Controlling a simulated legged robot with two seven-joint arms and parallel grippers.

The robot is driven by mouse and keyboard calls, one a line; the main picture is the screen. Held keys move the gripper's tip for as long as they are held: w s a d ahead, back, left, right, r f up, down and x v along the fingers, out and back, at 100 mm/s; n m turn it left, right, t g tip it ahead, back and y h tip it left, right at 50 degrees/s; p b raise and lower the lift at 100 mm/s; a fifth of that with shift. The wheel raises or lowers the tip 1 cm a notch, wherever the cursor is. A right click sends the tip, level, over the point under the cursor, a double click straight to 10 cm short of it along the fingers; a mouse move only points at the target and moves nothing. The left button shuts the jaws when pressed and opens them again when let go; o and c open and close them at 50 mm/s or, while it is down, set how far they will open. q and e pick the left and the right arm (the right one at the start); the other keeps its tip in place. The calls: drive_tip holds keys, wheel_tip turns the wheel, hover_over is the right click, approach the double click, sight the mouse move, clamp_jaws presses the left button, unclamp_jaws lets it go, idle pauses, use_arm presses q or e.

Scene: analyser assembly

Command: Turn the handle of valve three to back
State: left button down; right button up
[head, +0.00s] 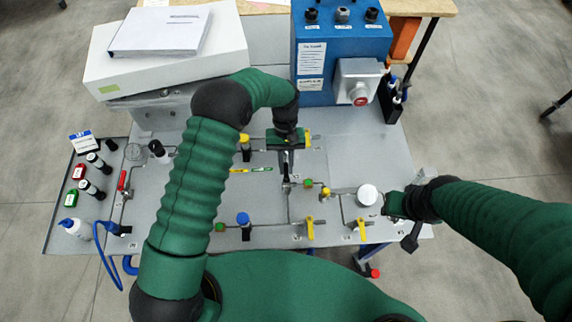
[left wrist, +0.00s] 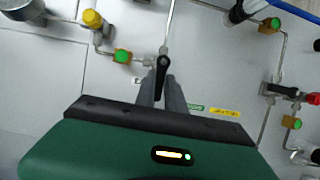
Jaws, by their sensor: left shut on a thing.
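My left gripper (head: 287,174) is over the middle of the grey panel, pointing down. It is shut on a black valve handle (head: 286,186), which sits on a thin vertical pipe. In the left wrist view, the handle (left wrist: 162,74) shows between the two grey fingers (left wrist: 162,92); its lower end is hidden between them. The valve number is too small to read. My right gripper (head: 396,206) is at the panel's right edge, beside a round white-topped part (head: 367,195); its jaws are not clear.
Yellow-handled valves (head: 310,227) stand near the panel's front edge. A green-and-brass fitting (left wrist: 122,56) and a yellow-capped part (left wrist: 92,18) are close to the held handle. A blue box (head: 342,50) and a white box (head: 165,60) stand at the back.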

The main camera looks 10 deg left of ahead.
use_arm(q)
drive_tip(key=shift+w+r, duration=0.15)
drive_tip(key=shift+w, duration=0.15)
drive_tip(key=c, duration=1.7)
unclamp_jaws()
drive_tip(key=o, duration=0.3)
drive_tip(key=shift+s, duration=0.1)
drive_tip(key=shift+r, duration=0.3)
drive_tip(key=b+v, duration=0.1)
drive_tip(key=v, duration=1.5)
drive_tip(key=shift+b, duration=0.4)
